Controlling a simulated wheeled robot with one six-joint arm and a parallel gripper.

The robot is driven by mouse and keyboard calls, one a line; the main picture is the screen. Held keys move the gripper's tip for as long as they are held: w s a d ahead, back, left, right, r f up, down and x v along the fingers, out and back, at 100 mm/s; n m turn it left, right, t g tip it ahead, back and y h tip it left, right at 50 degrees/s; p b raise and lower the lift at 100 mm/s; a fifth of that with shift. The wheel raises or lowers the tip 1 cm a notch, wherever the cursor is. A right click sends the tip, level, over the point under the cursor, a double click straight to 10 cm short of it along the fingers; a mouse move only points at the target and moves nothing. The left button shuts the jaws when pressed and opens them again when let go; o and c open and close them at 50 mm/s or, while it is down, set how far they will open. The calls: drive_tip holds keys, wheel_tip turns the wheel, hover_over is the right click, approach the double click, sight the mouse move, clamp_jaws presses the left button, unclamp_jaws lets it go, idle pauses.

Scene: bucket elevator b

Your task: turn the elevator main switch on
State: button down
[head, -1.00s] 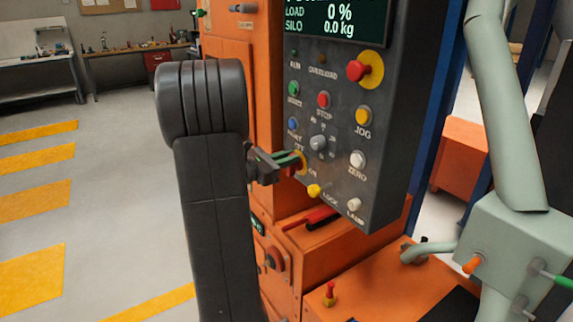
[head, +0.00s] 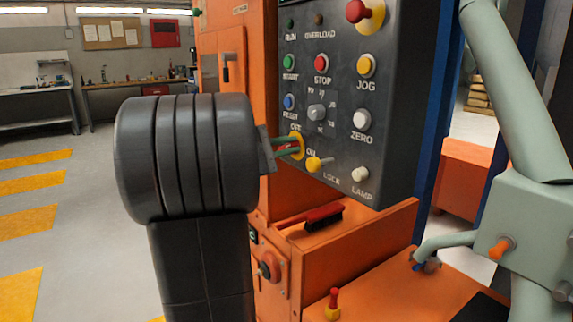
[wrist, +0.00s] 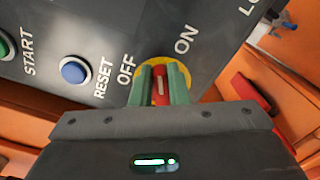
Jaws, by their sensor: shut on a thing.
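The main switch (wrist: 160,86) is a red handle on a round yellow plate on the dark control panel (head: 340,80), between the OFF and ON labels. In the head view its yellow plate (head: 299,145) shows low on the panel's left side. My gripper (head: 290,147) has green fingers, one on each side of the red handle, and is shut on it. The wrist view also shows the fingers (wrist: 160,84) gripping the handle, with OFF to the left and ON to the upper right. I cannot tell exactly which label the handle points at.
A yellow lock knob (head: 314,164) sits just right of the switch. The blue reset button (head: 290,102) and a grey selector (head: 317,113) are above. A red brush (head: 323,216) lies on the orange ledge below. Open floor is at the left.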

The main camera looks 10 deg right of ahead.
drive_tip(key=m+b, duration=0.2)
drive_tip(key=f+m+b, duration=0.1)
drive_tip(key=b, duration=0.2)
drive_tip(key=m+b, duration=0.2)
drive_tip(key=b, duration=0.1)
drive_tip(key=shift+s+f+m, duration=0.1)
drive_tip(key=shift+f+m, duration=0.2)
drive_tip(key=shift+f, duration=0.1)
drive_tip(key=shift+r, duration=0.1)
drive_tip(key=c, duration=1.4)
unclamp_jaws()
drive_tip(key=p+v, duration=0.2)
drive_tip(key=v, duration=1.1)
drive_tip(key=shift+a, duration=0.4)
drive_tip(key=shift+s, duration=0.1)
